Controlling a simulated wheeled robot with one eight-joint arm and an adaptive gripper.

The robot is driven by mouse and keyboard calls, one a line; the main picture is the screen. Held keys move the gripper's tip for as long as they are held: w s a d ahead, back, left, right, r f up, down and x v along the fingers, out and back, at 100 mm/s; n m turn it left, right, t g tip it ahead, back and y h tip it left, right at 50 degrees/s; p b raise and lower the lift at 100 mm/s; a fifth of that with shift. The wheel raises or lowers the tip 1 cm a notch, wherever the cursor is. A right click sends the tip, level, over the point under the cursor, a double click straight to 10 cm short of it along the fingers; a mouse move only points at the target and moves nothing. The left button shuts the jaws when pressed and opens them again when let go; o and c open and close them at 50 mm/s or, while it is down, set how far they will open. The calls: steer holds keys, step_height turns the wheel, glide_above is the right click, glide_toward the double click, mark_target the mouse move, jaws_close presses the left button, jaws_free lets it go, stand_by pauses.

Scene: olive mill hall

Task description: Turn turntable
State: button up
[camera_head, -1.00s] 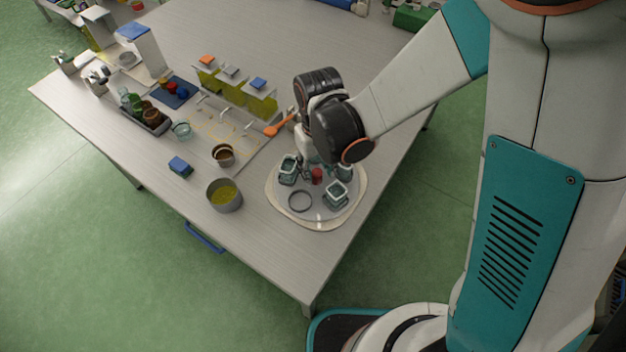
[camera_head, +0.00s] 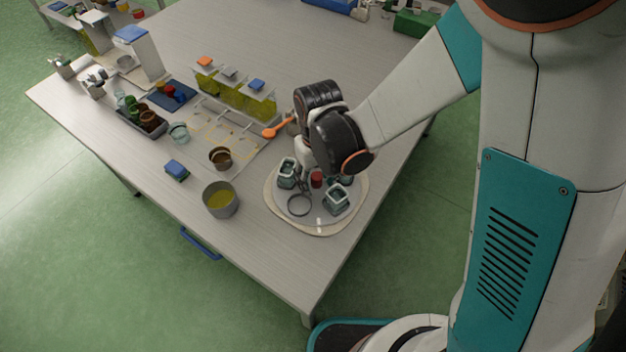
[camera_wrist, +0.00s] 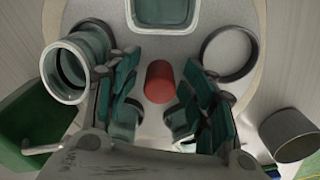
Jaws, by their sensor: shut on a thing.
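The turntable (camera_head: 318,221) is a pale round disc near the table's front right corner. A red knob (camera_head: 316,180) stands upright at its middle. Around it are a grey-green square jar at left (camera_head: 287,173), another at front right (camera_head: 337,200) and a dark ring (camera_head: 299,205). My gripper (camera_wrist: 160,82) is over the disc, pointing down, with its fingers on either side of the red knob and shut on it. The wrist view also shows a round jar (camera_wrist: 68,72) and the ring (camera_wrist: 230,50) beside the fingers. My wrist hides the disc's back part.
A metal pot (camera_head: 220,199) with yellow liquid stands left of the turntable. A brown-filled cup (camera_head: 220,158), a blue block (camera_head: 177,170) and an orange spoon (camera_head: 277,129) lie nearby. Yellow-filled containers (camera_head: 232,95) stand behind. The table's front right edge is close to the disc.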

steer(key=n, duration=0.2)
steer(key=n+b, duration=0.1)
steer(key=n, duration=0.2)
steer(key=shift+s+f, duration=0.15)
steer(key=shift+f, duration=0.05)
steer(key=shift+o, duration=0.3)
steer(key=n, duration=0.6)
steer(key=shift+b, duration=0.4)
steer(key=shift+n, duration=0.5)
steer(key=shift+c, duration=0.2)
steer(key=n, duration=0.5)
steer(key=shift+b, duration=0.4)
steer(key=n, duration=0.4)
steer(key=shift+n, duration=0.3)
